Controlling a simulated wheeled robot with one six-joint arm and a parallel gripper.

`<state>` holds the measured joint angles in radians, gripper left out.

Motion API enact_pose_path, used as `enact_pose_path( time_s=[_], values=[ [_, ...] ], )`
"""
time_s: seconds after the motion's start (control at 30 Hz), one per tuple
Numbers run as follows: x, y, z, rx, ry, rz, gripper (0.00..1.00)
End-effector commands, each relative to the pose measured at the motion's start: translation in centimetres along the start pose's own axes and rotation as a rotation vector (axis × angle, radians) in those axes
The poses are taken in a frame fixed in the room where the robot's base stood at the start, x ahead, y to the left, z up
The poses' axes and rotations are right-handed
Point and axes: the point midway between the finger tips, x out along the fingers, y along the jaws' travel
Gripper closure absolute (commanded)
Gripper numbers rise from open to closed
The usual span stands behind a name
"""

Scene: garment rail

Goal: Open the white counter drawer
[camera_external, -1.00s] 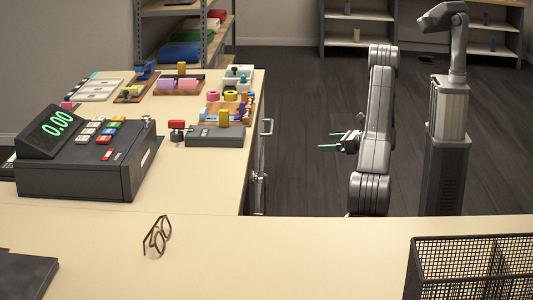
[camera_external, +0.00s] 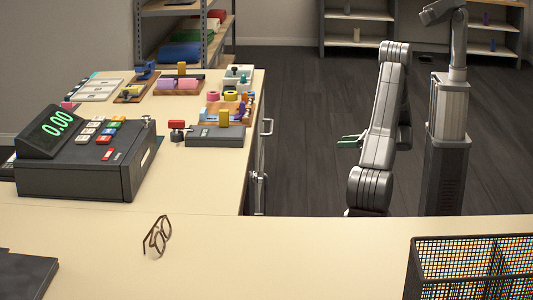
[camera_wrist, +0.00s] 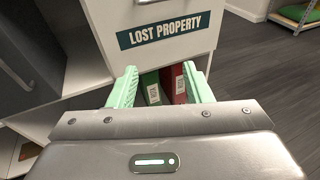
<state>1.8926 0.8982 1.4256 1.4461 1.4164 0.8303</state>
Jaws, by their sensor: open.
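The white drawer front (camera_wrist: 165,35) with a "LOST PROPERTY" label fills the upper middle of the wrist view. Part of a metal handle (camera_wrist: 144,2) shows at that view's top edge. In the wrist view my gripper's green fingers (camera_wrist: 160,84) are spread, seen over the area below the label. The drawer's inside is hidden.
Green (camera_wrist: 151,88) and red (camera_wrist: 178,84) binders stand in an open space under the drawer front. The counter top (camera_external: 215,175) carries a cash register (camera_external: 85,160) and glasses (camera_external: 157,236). A wire basket (camera_external: 470,265) is at front right.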

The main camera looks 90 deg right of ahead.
Motion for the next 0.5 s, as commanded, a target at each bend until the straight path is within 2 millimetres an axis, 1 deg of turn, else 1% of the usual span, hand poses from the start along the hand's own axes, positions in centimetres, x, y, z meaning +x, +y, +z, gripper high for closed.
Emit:
enact_pose_path(
  time_s=[0.07, 0.17, 0.27, 0.33, 0.4, 0.5],
  values=[
    [0.1, 0.0, -0.2, 0.003, 0.009, 0.0, 0.66],
    [0.4, 0.2, -1.7, 0.024, 0.071, -0.002, 0.66],
    [0.9, 0.6, -4.9, 0.058, 0.211, -0.011, 0.66],
    [0.9, 0.9, -7.9, 0.077, 0.343, -0.025, 0.66],
    [0.5, 1.1, -11.0, 0.082, 0.486, -0.043, 0.66],
    [-0.6, 1.0, -14.7, 0.061, 0.676, -0.081, 0.66]
  ],
)
